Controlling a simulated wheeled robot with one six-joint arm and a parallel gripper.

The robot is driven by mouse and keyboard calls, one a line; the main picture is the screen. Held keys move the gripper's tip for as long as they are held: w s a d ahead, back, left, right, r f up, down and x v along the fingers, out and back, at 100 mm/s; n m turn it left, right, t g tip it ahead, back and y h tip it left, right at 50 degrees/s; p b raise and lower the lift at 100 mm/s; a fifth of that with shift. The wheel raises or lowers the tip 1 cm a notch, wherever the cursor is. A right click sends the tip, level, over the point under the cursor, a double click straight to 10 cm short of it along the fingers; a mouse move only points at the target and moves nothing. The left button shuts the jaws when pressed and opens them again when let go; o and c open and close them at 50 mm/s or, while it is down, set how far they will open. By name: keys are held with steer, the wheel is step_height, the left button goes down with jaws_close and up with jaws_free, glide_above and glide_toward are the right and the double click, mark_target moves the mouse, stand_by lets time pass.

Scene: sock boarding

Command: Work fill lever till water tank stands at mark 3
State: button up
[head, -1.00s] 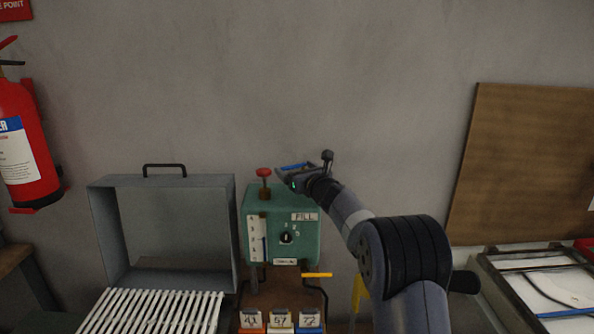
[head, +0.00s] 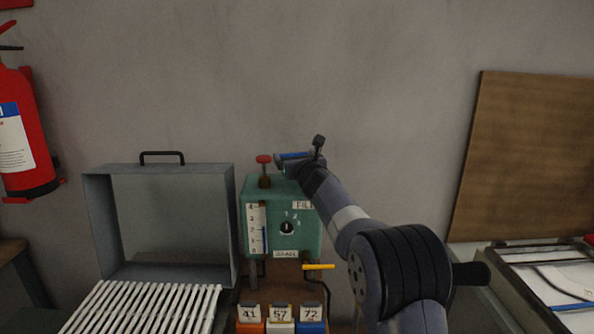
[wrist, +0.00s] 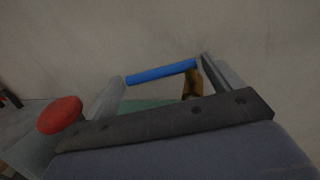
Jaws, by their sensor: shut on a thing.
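The green water tank (head: 267,243) stands in the middle of the head view, with a dial (head: 287,228) and a FILL label, partly covered by my arm. Its white gauge strip (head: 252,228) is numbered from 0 to 4. The thin blue column (head: 264,239) appears to end between marks 2 and 3; the exact height is hard to read. My gripper (head: 293,158) is above the tank's back top edge, shut on the fill lever's blue handle (wrist: 160,73). In the wrist view the handle spans between my fingers, with a brass-coloured arm (wrist: 192,85) below its right end.
A red knob (head: 263,160) stands on the tank top, close left of my gripper. A grey open box (head: 100,235) and a white slatted rack (head: 145,308) are at left. Numbered blocks (head: 281,327) and a yellow-handled lever (head: 319,267) are below the tank. A brown board (head: 520,160) leans at right.

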steer(key=h+b, duration=0.1)
steer(key=m+b, duration=0.1)
steer(key=b, duration=0.1)
steer(key=shift+w+a+f+h, duration=0.15)
steer(key=shift+a+h, duration=0.1)
steer(key=shift+h, duration=0.15)
steer(key=shift+w+r+m+t+h+b, duration=0.1)
steer(key=shift+r+m+t+h+b, duration=0.2)
steer(key=shift+h, duration=0.4)
steer(key=o, duration=1.2)
steer(key=shift+f, duration=0.1)
